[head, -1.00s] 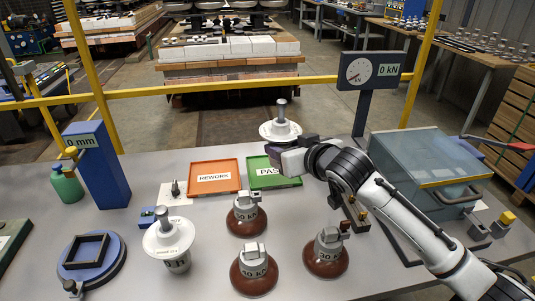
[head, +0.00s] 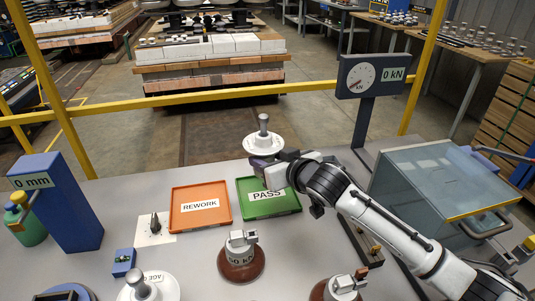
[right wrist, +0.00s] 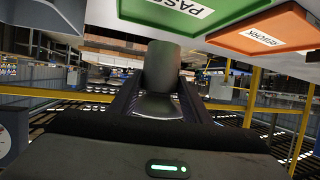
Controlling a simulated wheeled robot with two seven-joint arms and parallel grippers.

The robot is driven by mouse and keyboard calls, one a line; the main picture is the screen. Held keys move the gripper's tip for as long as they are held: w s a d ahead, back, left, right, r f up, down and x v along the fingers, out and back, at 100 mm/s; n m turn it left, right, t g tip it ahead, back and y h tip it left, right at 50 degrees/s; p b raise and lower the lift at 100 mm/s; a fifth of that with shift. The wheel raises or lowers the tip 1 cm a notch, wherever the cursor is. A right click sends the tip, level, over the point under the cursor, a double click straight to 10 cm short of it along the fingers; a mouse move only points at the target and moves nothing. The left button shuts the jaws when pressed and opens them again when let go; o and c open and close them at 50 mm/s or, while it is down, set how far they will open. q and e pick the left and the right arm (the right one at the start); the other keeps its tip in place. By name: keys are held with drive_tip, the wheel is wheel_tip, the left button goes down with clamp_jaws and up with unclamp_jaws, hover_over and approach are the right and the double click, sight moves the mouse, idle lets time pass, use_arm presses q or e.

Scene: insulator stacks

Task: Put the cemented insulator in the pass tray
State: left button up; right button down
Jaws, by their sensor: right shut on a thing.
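The cemented insulator (head: 264,140) is a white disc with a grey metal pin pointing up. My right gripper (head: 265,166) is shut on it and holds it upright, above the back edge of the green pass tray (head: 285,207). In the right wrist view, a grey metal part of the insulator (right wrist: 161,70) sits between the two dark fingers (right wrist: 160,95). The pass tray also shows at the top of that view (right wrist: 150,8), empty where visible. My left gripper is not in view.
The orange rework tray (head: 200,220) lies left of the pass tray. A brown insulator (head: 241,265) with a metal cap stands in front. Another white insulator (head: 150,287) is at the bottom edge. A gauge post (head: 368,90) and a clear-lidded box (head: 440,185) stand right.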

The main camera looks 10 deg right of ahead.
drive_tip(key=shift+w+f, duration=0.1)
drive_tip(key=shift+f, duration=1.95)
drive_tip(key=shift+f, duration=0.1)
drive_tip(key=c, duration=1.3)
unclamp_jaws()
drive_tip(key=shift+f, duration=0.35)
drive_tip(key=o, duration=0.3)
drive_tip(key=shift+r, duration=0.2)
drive_tip(key=v, duration=1.2)
drive_tip(key=shift+f, duration=0.1)
